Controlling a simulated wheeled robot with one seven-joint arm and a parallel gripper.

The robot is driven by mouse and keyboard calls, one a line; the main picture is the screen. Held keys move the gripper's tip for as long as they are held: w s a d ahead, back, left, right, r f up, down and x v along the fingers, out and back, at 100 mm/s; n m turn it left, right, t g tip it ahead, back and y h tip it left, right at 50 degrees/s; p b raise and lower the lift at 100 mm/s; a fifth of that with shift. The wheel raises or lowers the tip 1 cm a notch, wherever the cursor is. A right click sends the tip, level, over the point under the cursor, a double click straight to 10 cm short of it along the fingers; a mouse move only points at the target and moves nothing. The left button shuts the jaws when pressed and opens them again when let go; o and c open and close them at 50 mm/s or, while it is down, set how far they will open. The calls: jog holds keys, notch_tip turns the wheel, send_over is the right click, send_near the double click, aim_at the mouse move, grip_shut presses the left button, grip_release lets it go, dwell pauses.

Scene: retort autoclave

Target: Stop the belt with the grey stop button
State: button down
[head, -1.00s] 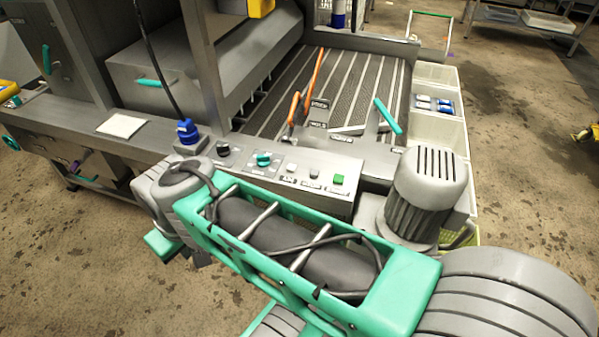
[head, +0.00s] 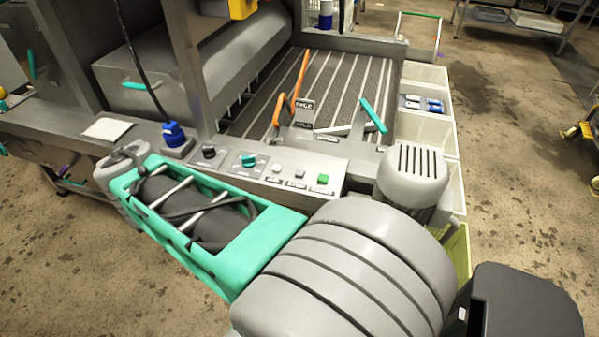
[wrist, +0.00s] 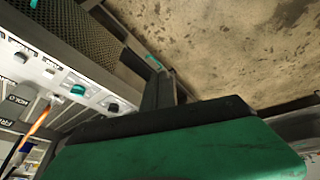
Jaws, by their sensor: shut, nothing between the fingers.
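The control panel (head: 262,182) runs along the near side of the belt (head: 350,85). It carries a whitish button (head: 277,168), a grey button (head: 300,174) and a green button (head: 323,179) in a row; their labels are too small to read. In the wrist view the panel lies at the left, with a pale button (wrist: 50,71) beside the teal knob and the grey button (wrist: 21,56) further left. My gripper (wrist: 185,135) fills the bottom of the wrist view as a dark and green shape, shut and apart from the buttons. My arm hides it in the head view.
A teal knob (head: 249,160), a black knob (head: 209,152) and a blue plug (head: 174,134) stand left of the buttons. A grey motor (head: 413,180) stands at the panel's right end. An orange lever (head: 290,95) rises behind. White bins (head: 425,125) line the right side.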

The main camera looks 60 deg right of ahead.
jog(key=s+d+m+g+h, duration=0.15)
jog(key=d+m+h, duration=0.25)
jog(key=d, duration=1.5)
jog(key=m+g+h, duration=0.2)
jog(key=m+g, duration=0.2)
send_over(298, 174)
jog(key=shift+b, duration=0.3)
jog(key=shift+f, duration=0.15)
notch_tip(298, 174, down, 9)
jog(key=b, duration=0.6)
jog(key=shift+r, duration=0.2)
jog(key=shift+f+b, duration=0.4)
